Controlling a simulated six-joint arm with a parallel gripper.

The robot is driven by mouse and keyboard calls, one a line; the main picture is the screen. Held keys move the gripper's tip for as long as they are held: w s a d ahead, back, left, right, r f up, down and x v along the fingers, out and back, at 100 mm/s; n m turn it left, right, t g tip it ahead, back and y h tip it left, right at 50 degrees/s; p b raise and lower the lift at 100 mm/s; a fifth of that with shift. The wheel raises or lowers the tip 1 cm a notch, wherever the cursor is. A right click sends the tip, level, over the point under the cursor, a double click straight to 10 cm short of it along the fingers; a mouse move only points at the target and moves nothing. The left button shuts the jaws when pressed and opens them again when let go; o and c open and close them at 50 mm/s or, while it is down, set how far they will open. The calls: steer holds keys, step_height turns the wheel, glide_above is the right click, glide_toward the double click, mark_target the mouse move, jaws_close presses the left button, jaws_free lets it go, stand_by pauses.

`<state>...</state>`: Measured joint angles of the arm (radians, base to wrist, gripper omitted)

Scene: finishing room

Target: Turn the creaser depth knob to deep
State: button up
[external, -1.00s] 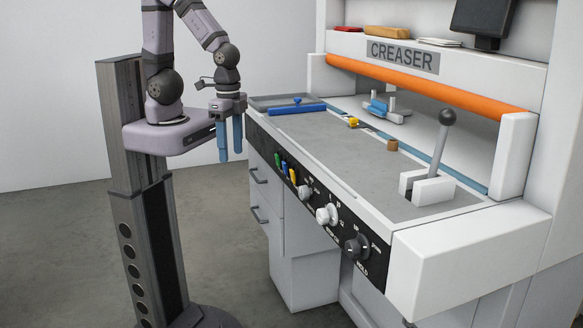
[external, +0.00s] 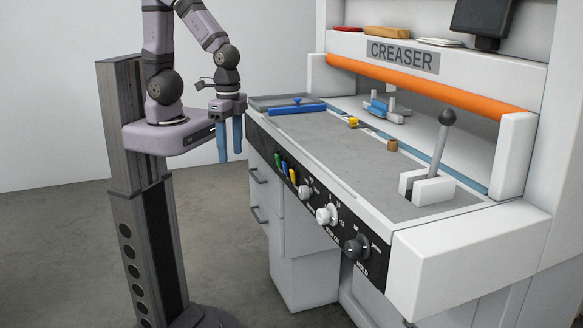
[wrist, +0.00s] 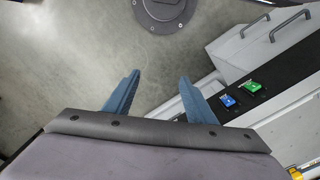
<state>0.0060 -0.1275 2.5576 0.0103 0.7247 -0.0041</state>
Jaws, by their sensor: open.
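The creaser (external: 440,265) is a white machine with a black front panel. The panel carries a small pale knob (external: 304,191), a larger white knob (external: 326,214) and a dark knob (external: 356,247). Their lettering is too small to read surely, so I cannot tell which is the depth knob or its setting. My gripper (external: 230,140) has blue fingers pointing down, just left of the panel's far end. It is open and empty, apart from the knobs. In the wrist view its fingers (wrist: 153,98) stand apart over the floor; no knob shows there.
Green, blue and yellow switches (external: 284,168) sit on the panel between my gripper and the knobs. A tall lever (external: 440,145) stands at the right of the grey bed (external: 340,150). A blue bar (external: 297,108) lies at its far end. Floor is clear before the panel.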

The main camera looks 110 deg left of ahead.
steer(key=s+a+f+m+g+y+b, duration=0.25)
steer(key=a+f+m+y+b, duration=0.25)
steer(key=a+f+m+y, duration=0.4)
steer(key=m+t+y+b, duration=0.3)
steer(key=m+t+y, duration=0.1)
steer(key=m+t, duration=1.3)
glide_toward(300, 194)
steer(key=shift+m+g, duration=0.4)
steer(key=shift+g, duration=0.35)
steer(key=shift+w+d+r+x, duration=0.1)
steer(key=shift+r+x, duration=0.1)
steer(key=shift+x, duration=0.8)
steer(key=shift+w+d+r+x, duration=0.1)
steer(key=shift+r+x, duration=0.1)
steer(key=shift+x, duration=0.8)
steer(key=shift+w+d+r+x, duration=0.1)
steer(key=shift+r+x, duration=0.1)
steer(key=shift+x, duration=0.8)
steer(key=shift+p+x, duration=0.35)
steer(key=shift+x, duration=0.75)
steer(key=c, duration=1)
